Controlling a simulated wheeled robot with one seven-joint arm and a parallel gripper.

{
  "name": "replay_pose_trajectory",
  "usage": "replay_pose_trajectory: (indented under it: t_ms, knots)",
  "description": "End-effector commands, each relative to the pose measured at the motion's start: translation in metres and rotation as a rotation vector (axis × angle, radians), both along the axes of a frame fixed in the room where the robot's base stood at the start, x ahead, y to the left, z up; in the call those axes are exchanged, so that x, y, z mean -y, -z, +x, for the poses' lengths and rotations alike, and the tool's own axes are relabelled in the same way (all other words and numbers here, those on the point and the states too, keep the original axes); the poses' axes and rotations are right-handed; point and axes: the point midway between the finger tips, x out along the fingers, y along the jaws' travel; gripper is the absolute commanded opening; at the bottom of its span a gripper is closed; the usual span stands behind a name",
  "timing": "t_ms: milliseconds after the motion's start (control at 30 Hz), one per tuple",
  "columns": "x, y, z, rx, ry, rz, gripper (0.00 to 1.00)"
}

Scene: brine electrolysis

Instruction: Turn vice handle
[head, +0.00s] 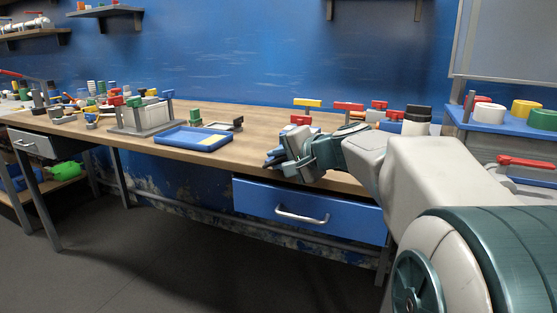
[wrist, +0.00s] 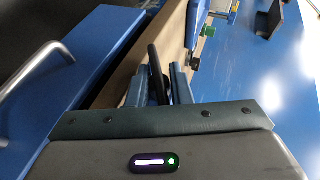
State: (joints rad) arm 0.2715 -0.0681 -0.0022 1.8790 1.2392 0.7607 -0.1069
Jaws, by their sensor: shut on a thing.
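My gripper (head: 278,158) is at the front edge of the workbench, above the blue drawer. In the wrist view its two fingers (wrist: 158,90) are closed around a dark, slim bar, which looks like the vice handle (wrist: 155,62). The bar stands slightly tilted between the fingers and reaches past their tips. The body of the vice is not clearly visible in either view. In the head view my gripper and arm hide the handle.
The wooden workbench (head: 255,122) runs along the blue wall. A blue drawer (head: 345,212) with a metal handle is under the bench, below my gripper. A blue tray (head: 172,138) and a grey rack with coloured valves (head: 140,118) stand to the left. Several coloured-handled parts stand behind my wrist.

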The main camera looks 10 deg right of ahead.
Motion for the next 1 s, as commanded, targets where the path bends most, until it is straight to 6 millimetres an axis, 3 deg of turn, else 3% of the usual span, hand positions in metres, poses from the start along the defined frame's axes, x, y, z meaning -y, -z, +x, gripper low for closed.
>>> replay_pose_trajectory:
  t_ms: [767,800,833,1000]
  knots:
    - [0.0013,0.0045,-0.0004,-0.009,0.001,0.001,0.0]
    - [0.0013,0.0046,-0.0005,-0.009,0.003,0.001,0.24]
    - [0.0014,0.0045,-0.0004,-0.009,0.003,0.001,0.31]
    - [0.0024,0.0043,-0.0003,-0.008,0.004,0.0,0.31]
